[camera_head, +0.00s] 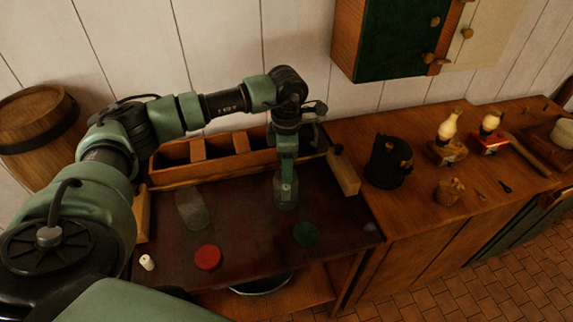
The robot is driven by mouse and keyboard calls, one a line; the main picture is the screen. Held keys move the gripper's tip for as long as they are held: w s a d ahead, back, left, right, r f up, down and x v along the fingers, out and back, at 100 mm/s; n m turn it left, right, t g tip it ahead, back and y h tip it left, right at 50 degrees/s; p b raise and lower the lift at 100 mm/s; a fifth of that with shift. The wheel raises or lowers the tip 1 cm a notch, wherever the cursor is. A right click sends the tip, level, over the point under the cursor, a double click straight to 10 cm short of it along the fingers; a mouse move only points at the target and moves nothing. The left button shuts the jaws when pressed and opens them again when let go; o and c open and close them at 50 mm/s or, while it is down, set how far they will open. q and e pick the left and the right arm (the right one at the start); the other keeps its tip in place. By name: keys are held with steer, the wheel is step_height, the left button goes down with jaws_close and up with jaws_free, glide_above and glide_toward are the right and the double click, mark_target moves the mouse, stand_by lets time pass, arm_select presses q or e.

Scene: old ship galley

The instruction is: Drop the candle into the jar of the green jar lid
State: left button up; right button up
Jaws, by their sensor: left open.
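A small white piece that looks like the candle (147,262) is at the front left of the dark table. The green jar lid (306,234) lies on the table at the right. A clear glass jar (287,204) stands behind it, and my left gripper (286,187) is right above or at this jar's mouth, pointing down. The gripper is open; I cannot tell whether it touches the jar. A red lid (208,257) lies at the front, with a second clear jar (192,210) behind it. My right gripper is not in view.
A wooden compartment box (215,158) runs along the back of the table (240,225). A wooden block (343,174) stands at its right end. A barrel (38,120) is at the left.

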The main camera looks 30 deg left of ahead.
arm_select(q)
step_height(320, 180, up, 8)
steer(key=b, duration=0.2)
steer(key=shift+f, duration=0.15)
stand_by(0.8)
